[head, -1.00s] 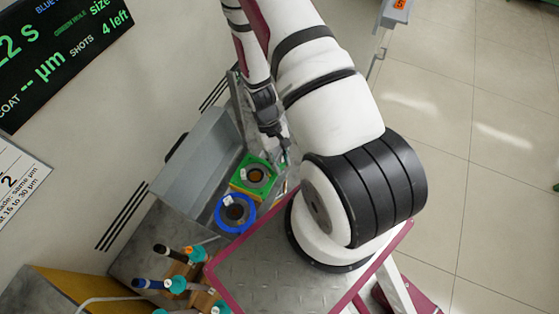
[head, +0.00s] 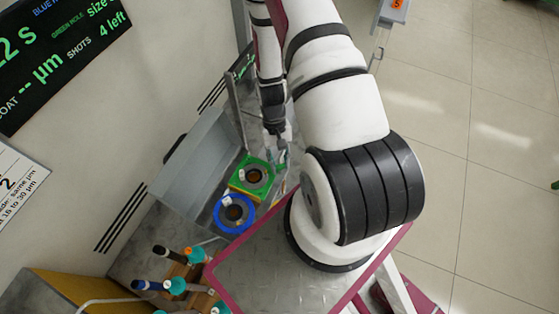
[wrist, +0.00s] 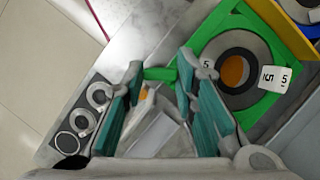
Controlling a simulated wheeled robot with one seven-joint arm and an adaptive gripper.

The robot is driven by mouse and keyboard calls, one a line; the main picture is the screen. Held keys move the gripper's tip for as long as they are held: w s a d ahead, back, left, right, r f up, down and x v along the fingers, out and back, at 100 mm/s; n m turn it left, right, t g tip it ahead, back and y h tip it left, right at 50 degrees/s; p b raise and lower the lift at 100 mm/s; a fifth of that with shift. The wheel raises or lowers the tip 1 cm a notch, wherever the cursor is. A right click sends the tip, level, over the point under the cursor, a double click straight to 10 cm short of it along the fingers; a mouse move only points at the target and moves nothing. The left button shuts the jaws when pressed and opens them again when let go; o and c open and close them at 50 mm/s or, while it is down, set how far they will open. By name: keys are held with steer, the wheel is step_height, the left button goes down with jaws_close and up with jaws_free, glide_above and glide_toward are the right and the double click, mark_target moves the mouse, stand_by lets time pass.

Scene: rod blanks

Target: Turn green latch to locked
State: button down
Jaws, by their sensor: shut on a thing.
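The green square fixture (head: 252,178) holds a grey ring with an orange-brown centre; it also shows at the upper right of the wrist view (wrist: 205,45). A short green latch bar (wrist: 160,73) sticks out from its left side in the wrist view. My gripper (wrist: 160,72) has its teal-padded fingers on either side of this bar and is shut on it. In the head view my gripper (head: 281,150) is beside the green fixture, on its upper right, and the latch is too small to make out there.
A blue ring fixture (head: 235,213) sits just below the green one. Teal-collared rods (head: 175,286) stand at the lower left. The wrist view shows several metal rings (wrist: 98,95) on a plate at left.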

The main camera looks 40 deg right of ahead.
steer(key=c, duration=1.3)
jaws_free()
steer(key=shift+r, duration=0.1)
steer(key=v, duration=1.1)
steer(key=shift+w+d+r, duration=0.15)
steer(key=shift+w+r, duration=0.05)
steer(key=shift+r, duration=0.15)
